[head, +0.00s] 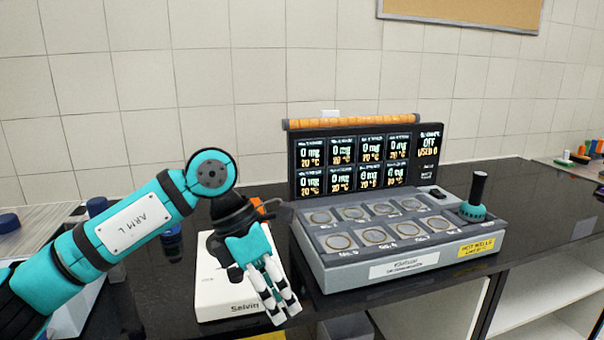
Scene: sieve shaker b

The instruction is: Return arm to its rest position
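My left arm, teal and black with an "ARM L" label, comes in from the left and bends down at its elbow. My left gripper (279,306) points down at the front edge of the black bench, in front of a white device marked "Selvin" (221,292) and left of the grey multi-well machine. Its white-and-black fingers appear close together. No object shows between them, but I cannot tell whether they are fully shut. The gripper and wrist hide part of the white device. My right gripper is not in view.
The grey machine (335,282) has several round wells, a display panel (365,163) and a teal-based knob (474,208). A yellow label marks hot wells. The black bench (535,205) is clear to its right. Small coloured items stand far right. Open shelves lie below.

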